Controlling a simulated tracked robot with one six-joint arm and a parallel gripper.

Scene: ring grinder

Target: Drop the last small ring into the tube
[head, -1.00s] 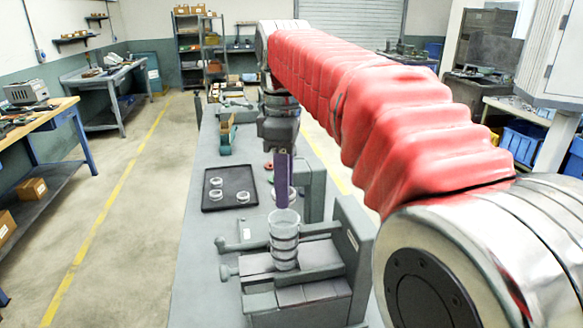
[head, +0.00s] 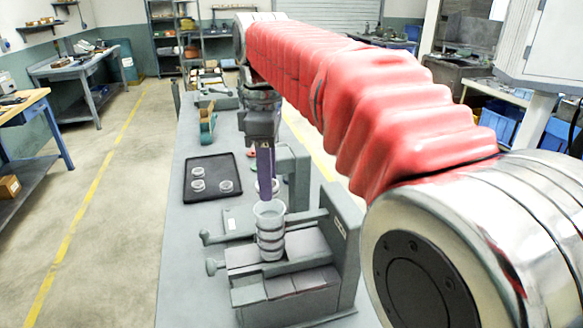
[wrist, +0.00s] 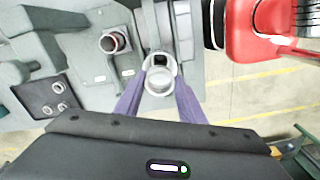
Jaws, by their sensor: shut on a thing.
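My gripper (head: 267,188) has purple fingers that point down, and it is shut on a small pale ring. The ring shows between the fingertips in the wrist view (wrist: 159,81). In the head view its edges show beside the fingers (head: 275,186). The tube (head: 270,212) is an upright, clear, cup-like piece with several ring bands, standing on the grey vise-like fixture (head: 320,275). In the head view the gripper appears just above and behind the tube's rim.
A black tray (head: 222,165) with three pale rings lies left of the gripper on the grey bench (head: 185,240). A grey block (head: 296,165) stands behind the fixture.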

